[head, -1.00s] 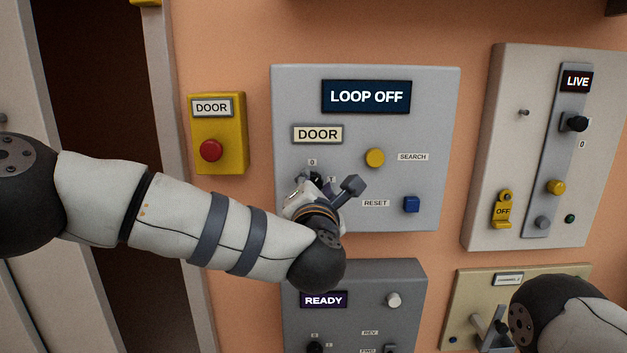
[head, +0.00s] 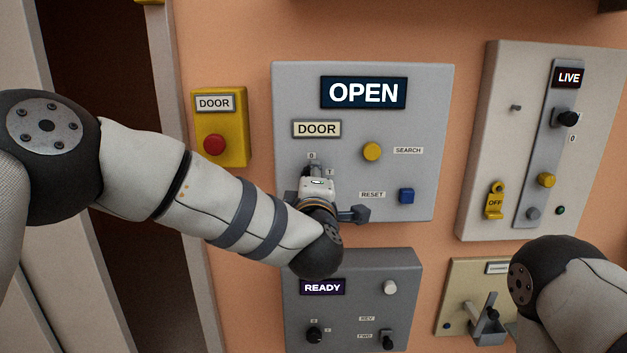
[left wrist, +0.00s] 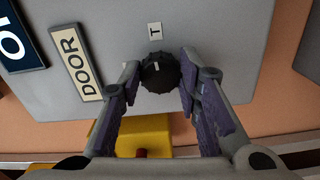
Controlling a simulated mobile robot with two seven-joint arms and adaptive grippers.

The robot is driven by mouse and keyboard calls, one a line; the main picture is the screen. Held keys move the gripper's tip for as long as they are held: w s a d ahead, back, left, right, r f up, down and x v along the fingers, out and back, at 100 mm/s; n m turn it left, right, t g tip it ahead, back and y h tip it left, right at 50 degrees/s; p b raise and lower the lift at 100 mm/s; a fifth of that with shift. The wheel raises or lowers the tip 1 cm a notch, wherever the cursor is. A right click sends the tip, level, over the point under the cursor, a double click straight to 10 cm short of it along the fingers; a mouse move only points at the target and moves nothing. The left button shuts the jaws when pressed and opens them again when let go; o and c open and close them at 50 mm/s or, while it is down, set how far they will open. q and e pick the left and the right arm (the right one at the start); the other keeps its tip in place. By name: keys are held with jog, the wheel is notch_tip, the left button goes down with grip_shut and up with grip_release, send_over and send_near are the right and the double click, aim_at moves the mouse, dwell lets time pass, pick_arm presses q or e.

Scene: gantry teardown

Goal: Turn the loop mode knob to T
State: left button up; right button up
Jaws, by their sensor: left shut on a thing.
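The loop mode knob (left wrist: 158,72) is a round black knob on the grey DOOR panel (head: 432,110). In the left wrist view its white mark points toward the T label (left wrist: 154,31). My left gripper (left wrist: 161,76) is shut on the knob, one finger on each side. In the head view the left gripper (head: 314,176) is at the panel and mostly hides the knob; the 0 label (head: 311,156) and T label (head: 329,172) show beside it. The panel display (head: 363,93) reads OPEN. My right gripper is out of view; only its arm shows at lower right.
A yellow SEARCH button (head: 372,151) and a blue RESET button (head: 407,196) are right of the knob. A yellow DOOR box (head: 235,150) with a red button is left. A READY panel (head: 407,272) sits below, a LIVE panel (head: 490,130) at right.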

pick_arm(q)
jog(key=shift+m, duration=0.7)
jog(key=o, duration=1.1)
jog(key=shift+o, duration=0.2)
jog(key=s, duration=1.2)
